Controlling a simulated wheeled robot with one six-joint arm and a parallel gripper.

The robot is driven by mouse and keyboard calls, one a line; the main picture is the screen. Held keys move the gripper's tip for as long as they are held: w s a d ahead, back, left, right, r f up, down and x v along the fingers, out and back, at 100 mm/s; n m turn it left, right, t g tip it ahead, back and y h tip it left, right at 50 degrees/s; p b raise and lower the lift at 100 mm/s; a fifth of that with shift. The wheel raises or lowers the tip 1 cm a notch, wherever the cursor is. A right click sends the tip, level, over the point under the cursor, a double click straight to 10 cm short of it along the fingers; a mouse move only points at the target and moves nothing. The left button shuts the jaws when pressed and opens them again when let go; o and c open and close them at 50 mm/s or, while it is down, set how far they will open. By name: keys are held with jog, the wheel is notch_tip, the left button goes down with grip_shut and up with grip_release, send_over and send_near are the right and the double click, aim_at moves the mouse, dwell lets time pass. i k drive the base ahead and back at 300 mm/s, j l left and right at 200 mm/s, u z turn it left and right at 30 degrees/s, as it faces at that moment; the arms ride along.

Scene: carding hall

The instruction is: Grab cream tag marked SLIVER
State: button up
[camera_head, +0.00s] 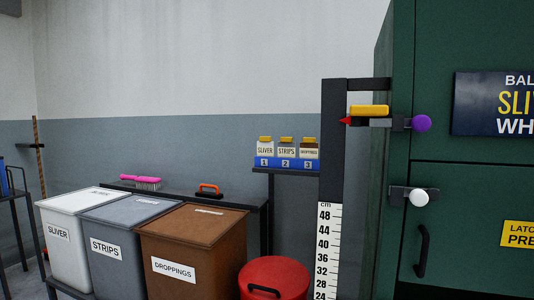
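The cream tag marked SLIVER (265,150) stands upright at the left end of a small blue rack (309,164), in the slot numbered 1. It has a yellow top. A grey STRIPS tag (286,151) stands beside it in slot 2, and a brown tag marked DROPPINGS (309,144) stands in slot 3. The rack sits on a small dark shelf (287,172) against the wall, near the middle of the picture. My gripper does not show in this view.
White, grey and brown lidded bins (174,252) stand at lower left. A red drum (275,280) is below the shelf. A dark post with a centimetre scale (325,250) and a green machine (460,180) stand right of the rack. A pink brush (140,182) lies behind the bins.

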aim_at(265, 147)
jog(key=i+j, duration=0.3)
jog(key=i, duration=0.15)
jog(key=i+j, duration=0.3)
jog(key=i, duration=0.15)
jog(key=i+j+z, duration=0.1)
jog(key=i+j, duration=0.2)
jog(key=i, duration=0.2)
